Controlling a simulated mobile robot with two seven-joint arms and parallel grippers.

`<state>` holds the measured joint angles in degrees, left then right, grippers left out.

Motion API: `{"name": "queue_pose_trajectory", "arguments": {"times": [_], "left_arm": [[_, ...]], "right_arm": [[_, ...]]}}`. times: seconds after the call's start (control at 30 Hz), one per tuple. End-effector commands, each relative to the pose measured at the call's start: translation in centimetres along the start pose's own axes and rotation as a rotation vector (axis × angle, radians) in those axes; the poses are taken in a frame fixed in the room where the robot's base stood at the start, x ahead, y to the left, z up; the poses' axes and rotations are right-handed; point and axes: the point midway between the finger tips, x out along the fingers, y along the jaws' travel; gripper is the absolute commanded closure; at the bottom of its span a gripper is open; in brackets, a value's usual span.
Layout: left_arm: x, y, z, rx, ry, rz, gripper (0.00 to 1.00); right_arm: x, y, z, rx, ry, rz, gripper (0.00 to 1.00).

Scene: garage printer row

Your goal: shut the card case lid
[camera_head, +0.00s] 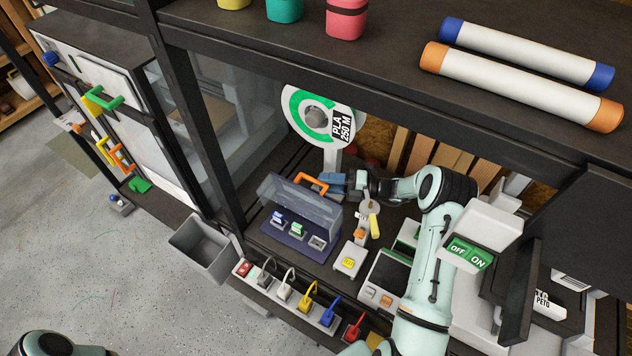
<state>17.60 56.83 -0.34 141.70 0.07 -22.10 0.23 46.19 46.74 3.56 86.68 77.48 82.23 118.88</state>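The card case has a dark blue base (297,240) holding several small cards in slots. Its see-through lid (302,207) stands raised and tilted over the base, so the case is open. An orange handle (311,181) shows at the lid's upper edge. My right gripper (331,181) reaches in from the right, with its blue-grey fingers right beside the handle's right end. I cannot tell whether the fingers touch the handle or how far apart they are. My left arm shows only at the bottom left corner, and its gripper is out of view.
A filament spool (297,105) stands behind the case. A row of coloured plugs (285,290) and a grey bin (202,249) lie in front. A small white box (349,260) sits to the right. A dark shelf frame (400,85) crosses above my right arm.

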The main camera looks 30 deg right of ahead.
Motion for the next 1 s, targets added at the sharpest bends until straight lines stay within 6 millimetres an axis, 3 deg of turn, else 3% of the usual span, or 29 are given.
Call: {"name": "queue_pose_trajectory", "arguments": {"times": [0.03, 0.2, 0.4, 0.87, 1.0], "left_arm": [[0.4, -0.2, 0.3, -0.001, -0.004, -0.001, 0.31], [0.8, -0.5, 0.6, -0.003, -0.008, -0.003, 0.31], [1.1, -0.7, 0.8, -0.004, -0.011, -0.004, 0.31], [1.2, -0.7, 0.9, -0.004, -0.011, -0.004, 0.31], [1.6, -1.0, 1.1, -0.005, -0.015, -0.005, 0.31]], "right_arm": [[-1.5, -0.3, 0.0, 0.001, -0.005, -0.005, 0.61], [-5.2, -0.3, -0.1, 0.001, -0.004, -0.004, 0.61], [-8.1, -0.2, -0.1, 0.002, -0.001, -0.002, 0.61], [-9.0, -0.2, -0.1, 0.001, 0.001, -0.004, 0.61], [-8.5, -1.2, 0.5, -0.056, 0.005, -0.097, 0.61]]}}
